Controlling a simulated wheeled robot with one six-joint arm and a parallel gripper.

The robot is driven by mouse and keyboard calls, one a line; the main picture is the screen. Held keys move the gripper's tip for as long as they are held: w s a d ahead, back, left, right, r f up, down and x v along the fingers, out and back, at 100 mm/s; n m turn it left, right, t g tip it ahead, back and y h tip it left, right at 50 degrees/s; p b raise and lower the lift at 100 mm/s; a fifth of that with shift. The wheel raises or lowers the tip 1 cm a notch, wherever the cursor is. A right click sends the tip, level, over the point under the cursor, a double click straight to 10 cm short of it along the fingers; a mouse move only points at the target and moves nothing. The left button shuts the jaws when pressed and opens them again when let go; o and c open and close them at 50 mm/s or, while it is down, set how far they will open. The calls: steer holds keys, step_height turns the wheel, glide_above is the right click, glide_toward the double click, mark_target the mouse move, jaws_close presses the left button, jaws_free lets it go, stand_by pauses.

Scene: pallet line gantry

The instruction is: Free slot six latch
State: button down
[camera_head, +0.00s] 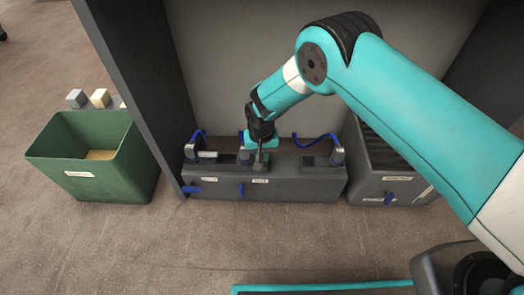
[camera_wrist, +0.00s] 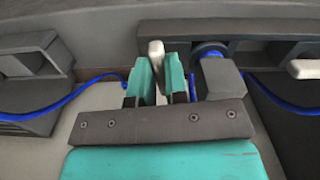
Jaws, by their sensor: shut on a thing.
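My gripper (camera_head: 261,160) is over the top of a dark grey slotted unit (camera_head: 300,184) between the grey walls. In the wrist view my gripper (camera_wrist: 159,82) has its two teal fingers closed around a pale, rounded lever (camera_wrist: 156,53), which looks like a latch. The lever stands up between the fingers, and its lower part is hidden. A second pale lever (camera_wrist: 304,69) lies at the right edge of the wrist view. A pale bar (camera_head: 207,154) lies on the unit's left part. The labels are too small to read, so I cannot tell which slot is six.
Blue cables (camera_head: 314,139) loop over the unit, and a dark block (camera_wrist: 221,78) stands close right of my fingers. Blue handles (camera_head: 241,190) stick out in front. A ribbed unit (camera_head: 385,165) is at right. A green bin (camera_head: 85,190) stands left. The front floor is mostly clear.

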steer(key=shift+m, duration=0.7)
steer(key=c, duration=1.1)
jaws_free()
step_height(320, 180, up, 17)
steer(key=p, duration=0.7)
steer(key=shift+r, duration=0.2)
